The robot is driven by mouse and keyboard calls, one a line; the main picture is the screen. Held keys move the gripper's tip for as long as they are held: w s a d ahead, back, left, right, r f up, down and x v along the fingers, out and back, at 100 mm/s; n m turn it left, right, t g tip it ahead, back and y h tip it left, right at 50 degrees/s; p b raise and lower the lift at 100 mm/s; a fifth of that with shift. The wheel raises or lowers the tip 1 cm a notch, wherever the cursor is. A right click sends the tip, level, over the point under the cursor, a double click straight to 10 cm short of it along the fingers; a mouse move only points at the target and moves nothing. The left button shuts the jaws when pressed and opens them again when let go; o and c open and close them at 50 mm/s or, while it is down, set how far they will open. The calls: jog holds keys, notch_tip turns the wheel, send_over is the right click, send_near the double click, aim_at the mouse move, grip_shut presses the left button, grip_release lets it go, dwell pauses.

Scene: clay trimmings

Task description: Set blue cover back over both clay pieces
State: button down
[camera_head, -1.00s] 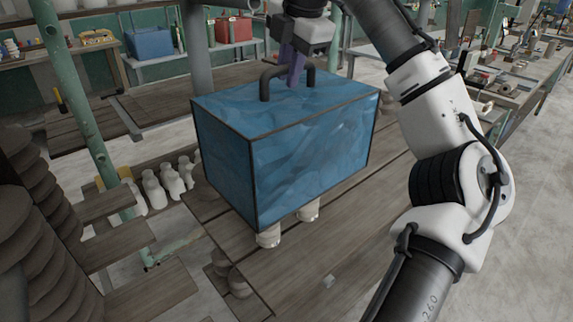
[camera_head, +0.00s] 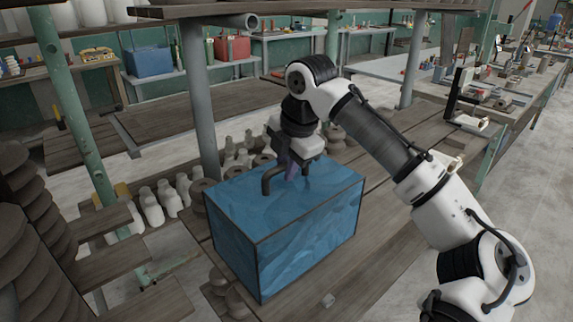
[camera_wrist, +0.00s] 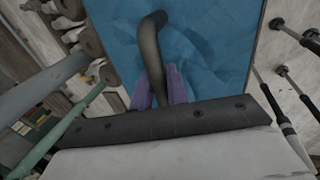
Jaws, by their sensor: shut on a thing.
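The blue cover (camera_head: 300,235) is a box with dark edges and a dark bar handle (camera_head: 268,180) on top. It stands upright, low on the wooden table, and its lower edge appears to be at the table top. My gripper (camera_head: 291,172) is above the cover with its purple fingers shut on the handle. In the wrist view, the fingers (camera_wrist: 160,88) sit on both sides of the handle (camera_wrist: 150,48), over the blue top (camera_wrist: 205,45). No clay piece shows below the cover now; whatever is inside is hidden.
The wooden table (camera_head: 385,225) has free planks right of the cover. White bottle-like pieces (camera_head: 150,205) stand behind left. A grey post (camera_head: 200,100) rises behind the cover. Stacked brown discs (camera_head: 25,230) are at the left.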

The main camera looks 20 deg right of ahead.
jog(key=c, duration=1.4)
grip_release()
jog(key=shift+r, duration=0.1)
jog(key=v, duration=1.2)
jog(key=shift+b, duration=0.3)
